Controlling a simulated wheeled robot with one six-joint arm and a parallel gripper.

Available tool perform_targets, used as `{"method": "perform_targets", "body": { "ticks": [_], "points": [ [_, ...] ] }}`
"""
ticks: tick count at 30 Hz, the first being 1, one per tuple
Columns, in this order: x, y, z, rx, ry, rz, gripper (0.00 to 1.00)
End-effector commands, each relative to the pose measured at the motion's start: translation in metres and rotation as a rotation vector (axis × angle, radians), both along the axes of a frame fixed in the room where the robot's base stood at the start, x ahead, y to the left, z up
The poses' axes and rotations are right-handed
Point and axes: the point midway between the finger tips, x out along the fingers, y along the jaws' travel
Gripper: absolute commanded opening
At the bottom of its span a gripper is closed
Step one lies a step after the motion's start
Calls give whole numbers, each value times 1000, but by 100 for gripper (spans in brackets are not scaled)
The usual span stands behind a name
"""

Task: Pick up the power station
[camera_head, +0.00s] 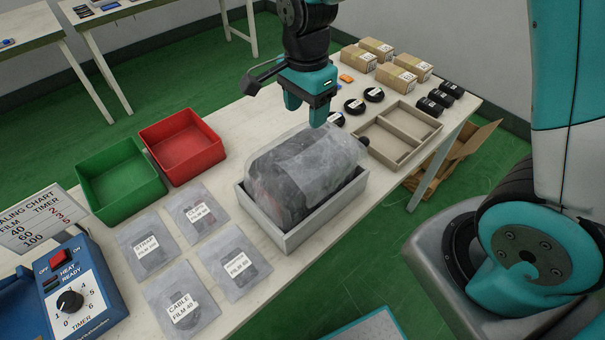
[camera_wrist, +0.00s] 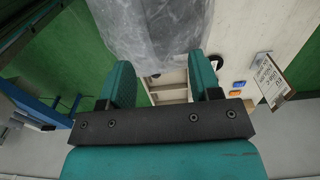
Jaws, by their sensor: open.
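A bulky dark object in a cloudy translucent bag (camera_head: 300,170), which seems to be the power station, sits in a grey open tray (camera_head: 275,228) on the table. Its details are blurred by the bag. It also shows at the top of the wrist view (camera_wrist: 150,30). My gripper (camera_head: 306,110) is open and empty, above the back edge of the bagged object, fingers pointing down. In the wrist view the two teal fingers (camera_wrist: 160,78) are spread apart, with the bagged object beyond them.
A green bin (camera_head: 120,185) and a red bin (camera_head: 183,148) stand left of the tray. Several labelled bags (camera_head: 183,305) lie in front of them, near a blue heat sealer (camera_head: 75,295). A divided wooden tray (camera_head: 398,135), black discs and cardboard boxes (camera_head: 395,78) are at the right.

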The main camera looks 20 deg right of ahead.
Motion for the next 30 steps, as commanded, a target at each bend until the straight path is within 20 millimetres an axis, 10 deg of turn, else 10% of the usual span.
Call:
{"method": "perform_targets", "body": {
  "ticks": [20, 30],
  "points": [
    [-3, 8, -81, 0, 3, 2, 57],
    [-2, 9, -88, 1, -1, 3, 53]
  ]
}}
